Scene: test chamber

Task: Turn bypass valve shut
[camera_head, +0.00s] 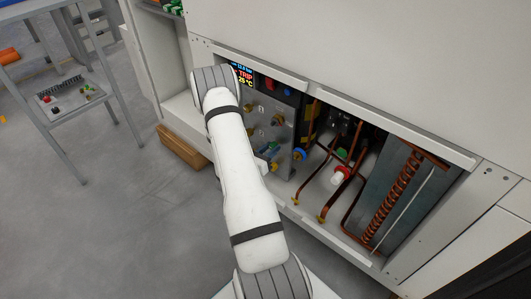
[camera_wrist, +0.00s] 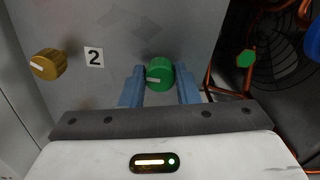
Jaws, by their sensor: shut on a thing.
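In the wrist view, a round green knob (camera_wrist: 159,74) with a white pointer line sits on a grey panel. The pointer line lies roughly level, toward the left. My gripper (camera_wrist: 160,88) has its two blue fingers on either side of the knob and is shut on it. In the head view, the blue fingers of my gripper (camera_head: 268,151) show small at the panel's lower part, partly hidden by my arm. No label naming the bypass valve is readable.
A cabinet lip (camera_head: 400,130) overhangs the opening.

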